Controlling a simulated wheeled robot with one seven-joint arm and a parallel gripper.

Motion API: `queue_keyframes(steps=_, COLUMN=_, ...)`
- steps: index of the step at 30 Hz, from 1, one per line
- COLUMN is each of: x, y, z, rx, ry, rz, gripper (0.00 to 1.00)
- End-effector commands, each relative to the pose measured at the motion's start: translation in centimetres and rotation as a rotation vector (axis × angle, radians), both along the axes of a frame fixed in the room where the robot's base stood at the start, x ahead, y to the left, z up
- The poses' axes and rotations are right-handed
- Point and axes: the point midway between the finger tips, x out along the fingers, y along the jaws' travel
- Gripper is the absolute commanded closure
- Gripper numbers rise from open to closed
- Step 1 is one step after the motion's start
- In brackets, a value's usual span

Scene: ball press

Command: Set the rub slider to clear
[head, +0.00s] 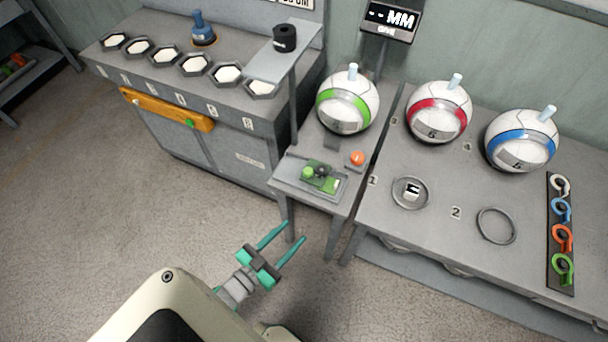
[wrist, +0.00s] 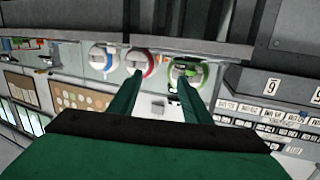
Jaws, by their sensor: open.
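No readable label marks a rub slider. One candidate is the orange bar (head: 168,109) with a green knob (head: 190,122) near its right end, on the front of the left cabinet. Another is a small green device (head: 318,176) with a green and a dark knob, on the low middle stand; I cannot tell its setting. My gripper (head: 294,231) is open and empty, with teal fingers, in front of and below the stand, apart from both. In the wrist view its fingers (wrist: 158,82) point toward the row of balls; the slider is not clear there.
An orange button (head: 357,158) is beside the green device. Balls with green (head: 345,113), red (head: 437,120) and blue (head: 520,148) bands stand behind and right. The right table (head: 400,238) holds rings and coloured hooks. Open floor (head: 120,220) lies left of my gripper.

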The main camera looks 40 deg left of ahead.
Motion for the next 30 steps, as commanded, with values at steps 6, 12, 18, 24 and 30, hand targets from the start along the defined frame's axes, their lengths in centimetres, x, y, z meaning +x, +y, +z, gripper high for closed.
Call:
queue_keyframes(steps=6, x=5.6, y=7.0, z=0.9, rx=-0.036, ry=-0.087, rz=0.028, gripper=0.56)
queue_keyframes(steps=12, x=7.4, y=8.9, z=1.4, rx=-0.053, ry=-0.115, rz=0.042, gripper=0.56)
queue_keyframes(steps=18, x=9.9, y=8.8, z=1.4, rx=-0.054, ry=-0.116, rz=0.041, gripper=0.56)
queue_keyframes(steps=24, x=13.6, y=8.6, z=1.4, rx=-0.055, ry=-0.115, rz=0.04, gripper=0.56)
queue_keyframes(steps=30, x=16.4, y=8.6, z=1.4, rx=-0.053, ry=-0.115, rz=0.041, gripper=0.56)
